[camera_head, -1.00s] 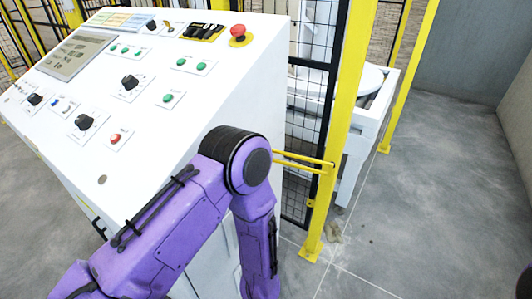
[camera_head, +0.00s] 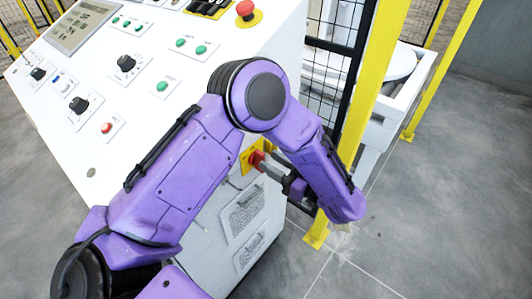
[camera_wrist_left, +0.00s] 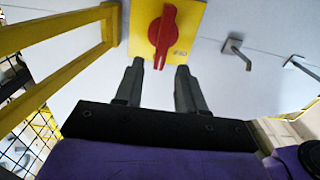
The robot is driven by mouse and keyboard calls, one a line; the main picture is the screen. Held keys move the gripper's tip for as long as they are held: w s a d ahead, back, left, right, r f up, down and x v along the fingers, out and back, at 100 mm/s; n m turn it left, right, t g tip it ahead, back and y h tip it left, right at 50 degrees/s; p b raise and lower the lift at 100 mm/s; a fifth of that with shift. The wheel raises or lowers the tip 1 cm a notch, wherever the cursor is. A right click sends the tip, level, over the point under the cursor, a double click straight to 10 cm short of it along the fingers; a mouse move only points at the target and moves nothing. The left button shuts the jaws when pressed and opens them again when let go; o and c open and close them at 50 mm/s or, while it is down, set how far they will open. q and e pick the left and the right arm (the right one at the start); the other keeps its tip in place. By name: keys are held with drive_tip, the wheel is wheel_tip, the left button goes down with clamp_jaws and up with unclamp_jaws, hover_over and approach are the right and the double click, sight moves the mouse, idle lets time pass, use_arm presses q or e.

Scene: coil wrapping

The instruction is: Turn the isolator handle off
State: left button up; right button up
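The isolator handle (camera_wrist_left: 163,32) is a red rotary knob on a yellow plate (camera_wrist_left: 188,14), fixed to the side of the white control cabinet. In the left wrist view its long grip points roughly up and down. In the head view the handle (camera_head: 257,158) shows partly, next to my gripper. My left gripper (camera_wrist_left: 160,65) is open, its two grey fingers pointing at the handle. The handle's lower end shows between the fingertips, with gaps at both sides. In the head view my left gripper (camera_head: 268,167) is partly hidden by my purple forearm. My right gripper is not in view.
The white console (camera_head: 150,45) carries knobs, coloured buttons and a red emergency stop (camera_head: 246,9). A yellow post (camera_head: 370,90) and black mesh fence stand close to the right of my forearm. Metal hooks (camera_wrist_left: 237,50) stick out beside the plate. Grey floor at right is clear.

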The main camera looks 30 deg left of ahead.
sight(264, 157)
use_arm(q)
drive_tip(key=a, duration=0.2)
drive_tip(key=shift+w+a, duration=0.2)
drive_tip(key=shift+a, duration=0.45)
clamp_jaws()
